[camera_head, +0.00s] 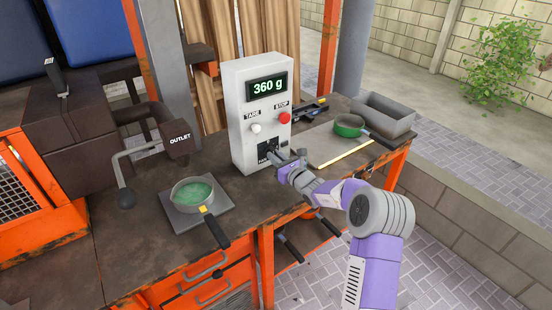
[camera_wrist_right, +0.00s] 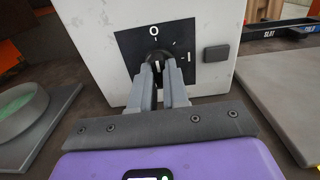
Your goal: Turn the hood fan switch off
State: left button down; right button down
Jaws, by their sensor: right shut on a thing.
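The white control box (camera_head: 262,115) stands on the workbench with a 360 g display, a white TARE button (camera_head: 256,128) and a red STOP button (camera_head: 284,117). Low on its front is a black switch plate (camera_head: 264,154), also seen in the right wrist view (camera_wrist_right: 197,38) with an O mark at the top and an I mark at the right. A dark rotary switch knob (camera_wrist_right: 157,54) sits on this plate. My right gripper (camera_wrist_right: 158,68) is shut on the knob, its fingers hiding most of it. The knob's exact setting is hard to tell. My left gripper is not in view.
At the right lie a green pan (camera_head: 349,125) and a grey tray (camera_head: 384,115). A small dark block (camera_wrist_right: 217,53) is on the box beside the plate.

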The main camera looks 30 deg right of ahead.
jog(key=c, duration=1.1)
grip_release()
jog(key=shift+s, duration=0.15)
jog(key=s, duration=0.2)
jog(key=s+p, duration=0.1)
jog(key=s, duration=0.4)
jog(key=shift+s+d, duration=0.2)
jog(key=shift+d, duration=0.1)
